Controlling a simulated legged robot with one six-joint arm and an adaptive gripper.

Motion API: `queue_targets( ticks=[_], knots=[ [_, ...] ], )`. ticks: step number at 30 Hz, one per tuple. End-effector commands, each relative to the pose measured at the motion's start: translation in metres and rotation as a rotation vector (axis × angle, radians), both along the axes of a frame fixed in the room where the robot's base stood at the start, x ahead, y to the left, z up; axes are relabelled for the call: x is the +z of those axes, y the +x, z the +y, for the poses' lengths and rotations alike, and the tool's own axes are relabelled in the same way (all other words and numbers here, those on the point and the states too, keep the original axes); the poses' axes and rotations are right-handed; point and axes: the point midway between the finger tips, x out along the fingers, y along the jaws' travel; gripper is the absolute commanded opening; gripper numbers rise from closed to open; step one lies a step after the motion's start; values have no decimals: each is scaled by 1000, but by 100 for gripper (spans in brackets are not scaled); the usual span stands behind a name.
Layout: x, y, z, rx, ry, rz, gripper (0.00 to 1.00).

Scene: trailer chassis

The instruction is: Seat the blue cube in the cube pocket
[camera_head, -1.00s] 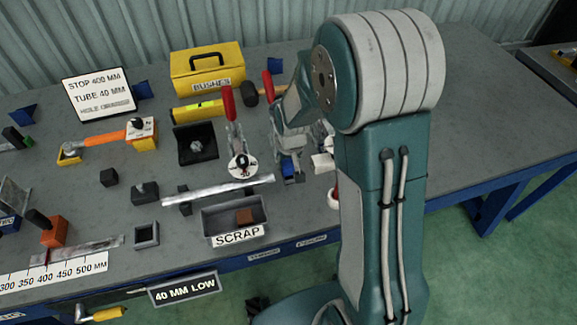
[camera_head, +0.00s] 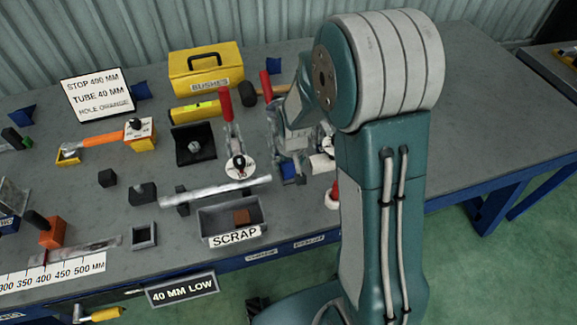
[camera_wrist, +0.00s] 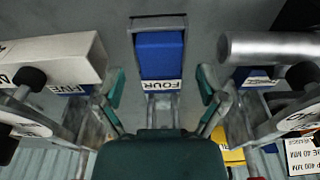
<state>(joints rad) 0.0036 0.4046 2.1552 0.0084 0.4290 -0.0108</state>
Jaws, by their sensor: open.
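My gripper (camera_wrist: 160,82) is open, with its two teal fingers apart and nothing between the pads. Ahead of the fingers in the wrist view is a blue block (camera_wrist: 160,52) with a plate marked FOUR. A blue patch (camera_head: 288,171) shows below my gripper in the head view, partly hidden by it. I cannot tell whether either is the blue cube or part of a blue stand. A small square hollow frame (camera_head: 144,235), which looks like the cube pocket, sits near the bench's front edge, left of the SCRAP tray. Its inside looks empty.
The SCRAP tray (camera_head: 229,222) holds a brown block. A silver bar (camera_head: 216,190) lies behind it. Red-handled clamps (camera_head: 226,103) stand close to my gripper. In the wrist view, a white block (camera_wrist: 60,58) and a metal tube (camera_wrist: 270,47) flank the fingers.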

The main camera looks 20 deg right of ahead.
Motion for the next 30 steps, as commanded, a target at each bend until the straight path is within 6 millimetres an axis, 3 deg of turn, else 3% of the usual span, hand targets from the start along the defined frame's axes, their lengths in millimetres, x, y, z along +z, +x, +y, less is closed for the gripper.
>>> queue_targets(
  ticks=[12,22,30],
  knots=[
    [81,-11,1,0,-1,-6,90],
    [114,-21,1,0,-1,-15,90],
    [180,-73,1,0,-2,-121,90]
  ],
)
